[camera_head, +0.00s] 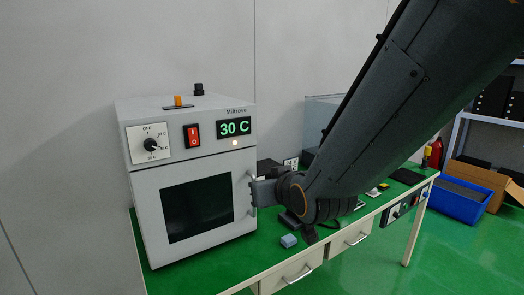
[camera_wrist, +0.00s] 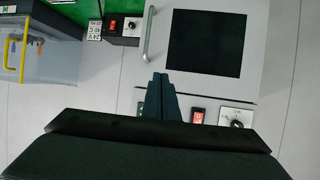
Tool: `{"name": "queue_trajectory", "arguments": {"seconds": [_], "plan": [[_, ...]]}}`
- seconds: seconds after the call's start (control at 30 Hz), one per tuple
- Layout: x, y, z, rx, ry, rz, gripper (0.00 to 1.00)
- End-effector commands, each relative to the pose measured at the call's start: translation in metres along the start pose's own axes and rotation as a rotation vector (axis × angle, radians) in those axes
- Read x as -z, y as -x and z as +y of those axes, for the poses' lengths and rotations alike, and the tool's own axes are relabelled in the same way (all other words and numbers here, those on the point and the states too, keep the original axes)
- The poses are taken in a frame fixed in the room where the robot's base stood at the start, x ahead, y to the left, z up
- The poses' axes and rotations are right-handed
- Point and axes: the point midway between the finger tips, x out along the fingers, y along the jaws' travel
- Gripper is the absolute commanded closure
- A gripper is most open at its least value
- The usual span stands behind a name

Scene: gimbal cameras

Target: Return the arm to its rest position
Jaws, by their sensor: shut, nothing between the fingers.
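My arm (camera_head: 385,110) reaches down from the upper right in the head view, and its lower end is beside the right edge of a white oven (camera_head: 195,190). In the wrist view my gripper (camera_wrist: 160,76) is shut and empty, with its fingertips together in front of the oven front. The oven door (camera_wrist: 207,45) is shut, and its handle (camera_wrist: 149,33) is just left of the fingertips. I cannot tell the gap between fingers and oven. In the head view I cannot make out the fingers clearly.
The oven stands on a green-topped bench (camera_head: 265,252); its display (camera_head: 234,127) reads 30 C. A small grey-blue block (camera_head: 288,240) lies near the front edge. A clear box (camera_wrist: 45,58) shows in the wrist view. A blue bin (camera_head: 458,204) is on the floor at right.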

Motion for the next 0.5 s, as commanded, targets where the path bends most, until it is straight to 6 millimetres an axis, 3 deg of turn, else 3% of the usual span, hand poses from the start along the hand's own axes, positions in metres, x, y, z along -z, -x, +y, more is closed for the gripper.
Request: {"name": "queue_trajectory", "arguments": {"seconds": [0.03,0.2,0.33,0.5], "plan": [[-0.027,0.001,0.026,-0.044,-0.022,-0.102,1.00],[-0.120,0.031,0.087,-0.153,-0.116,-0.461,1.00],[-0.179,0.073,0.116,-0.209,-0.207,-0.709,1.00],[-0.223,0.120,0.129,-0.241,-0.302,-0.931,1.00]]}}
